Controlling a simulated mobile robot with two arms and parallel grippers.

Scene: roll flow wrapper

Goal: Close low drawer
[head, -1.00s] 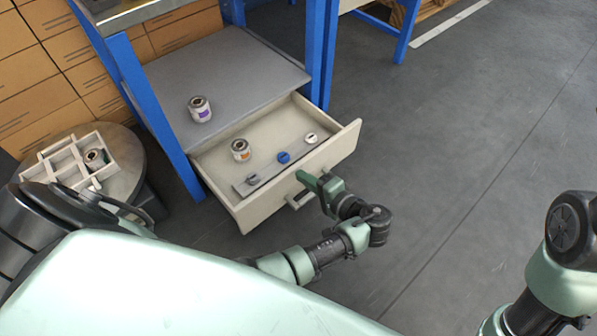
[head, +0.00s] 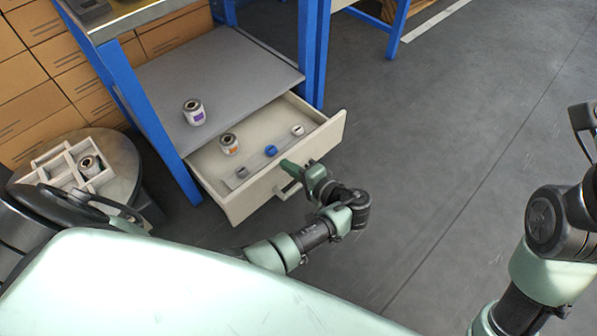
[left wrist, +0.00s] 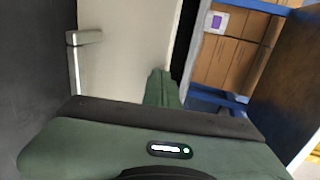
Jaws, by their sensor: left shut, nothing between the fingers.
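The low drawer (head: 322,139) is a cream drawer under the blue-legged bench. It stands partly open, and its front and bar handle (head: 284,191) face me. My left gripper (head: 289,166) is shut and empty, its green fingertips at the upper part of the drawer front, right of the handle. In the left wrist view, the shut fingers (left wrist: 161,88) overlap the cream front (left wrist: 128,45) near its edge, with the handle (left wrist: 84,38) to the left. Whether they touch it is hard to tell. My right arm shows at the right edge; its gripper is out of view.
A divided tray (head: 60,160) sits on a round stand at left. The floor at right is clear.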

